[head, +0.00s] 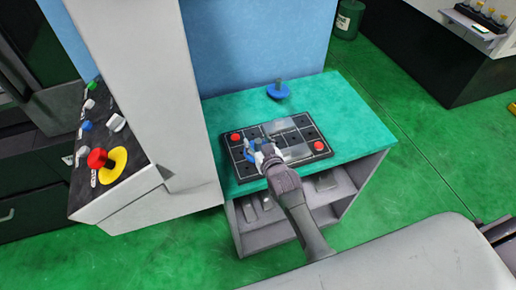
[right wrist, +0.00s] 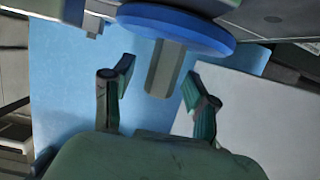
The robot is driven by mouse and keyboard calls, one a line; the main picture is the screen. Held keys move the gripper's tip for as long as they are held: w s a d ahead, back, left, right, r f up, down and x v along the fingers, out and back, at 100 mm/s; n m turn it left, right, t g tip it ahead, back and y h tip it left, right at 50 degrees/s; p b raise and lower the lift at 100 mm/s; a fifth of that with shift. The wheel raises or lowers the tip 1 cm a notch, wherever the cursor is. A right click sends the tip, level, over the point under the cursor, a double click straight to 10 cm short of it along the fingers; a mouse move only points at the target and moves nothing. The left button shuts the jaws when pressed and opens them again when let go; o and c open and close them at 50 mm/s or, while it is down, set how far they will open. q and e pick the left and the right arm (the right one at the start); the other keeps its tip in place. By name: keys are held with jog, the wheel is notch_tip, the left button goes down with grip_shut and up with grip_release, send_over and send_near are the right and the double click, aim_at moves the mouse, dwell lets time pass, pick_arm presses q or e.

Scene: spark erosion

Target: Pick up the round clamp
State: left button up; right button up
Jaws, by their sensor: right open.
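A round clamp, a blue disc with a grey stem (right wrist: 188,32), shows at the top of the right wrist view. Its stem points down in that picture, toward the gap between the fingers. My right gripper (right wrist: 158,98) is open, with one finger on each side of the stem's line and no visible contact. In the head view my right gripper (head: 259,150) is over the left part of the black fixture plate (head: 285,162), partly hiding blue parts there. Another blue disc with an upright stem (head: 278,92) stands on the teal tabletop behind the plate. My left gripper is out of view.
The plate has red knobs (head: 320,146) and clear blocks (head: 297,153). A white machine column with a control panel (head: 110,150) rises left of the teal table (head: 355,125). A blue wall panel (head: 255,45) stands behind. The tabletop's right side is clear.

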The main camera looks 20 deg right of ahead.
grip_shut()
jog(key=shift+r, duration=0.15)
dwell(0.4)
jog(key=shift+r, duration=0.1)
